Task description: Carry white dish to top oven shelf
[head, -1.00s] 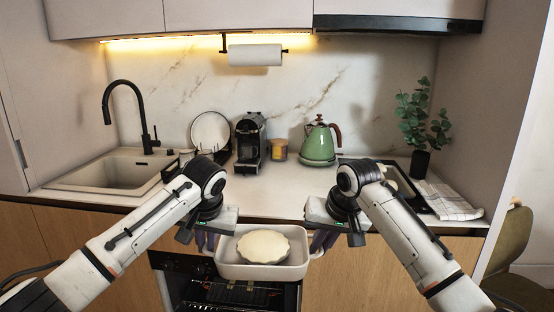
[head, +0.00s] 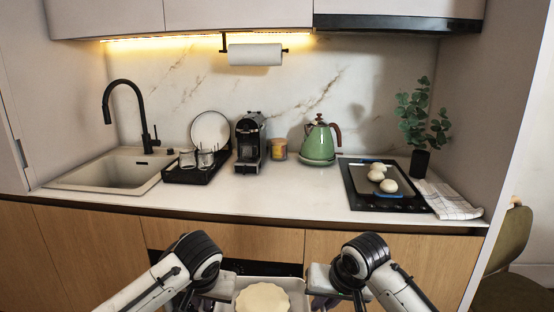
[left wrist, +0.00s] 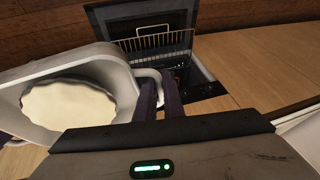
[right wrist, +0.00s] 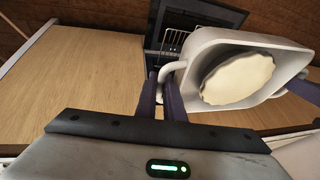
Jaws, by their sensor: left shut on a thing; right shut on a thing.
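The white dish (head: 240,284) is a rectangular dish with a pale, scalloped-edged round item (head: 263,298) inside. It is low at the bottom of the head view, in front of the cabinets. My left gripper (left wrist: 160,92) is shut on one handle of the dish. My right gripper (right wrist: 161,92) is shut on the handle at the other end. In the head view the fingers are mostly hidden by my wrists. The oven (left wrist: 130,22) is open, with a wire shelf (left wrist: 160,47) showing beyond the dish; it also shows in the right wrist view (right wrist: 205,18).
The counter (head: 280,187) above holds a dish rack (head: 195,172), coffee machine (head: 250,140), green kettle (head: 318,143) and hob with a tray (head: 390,200). Wooden cabinet fronts (head: 80,250) flank the oven. A chair (head: 508,255) stands at the far right.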

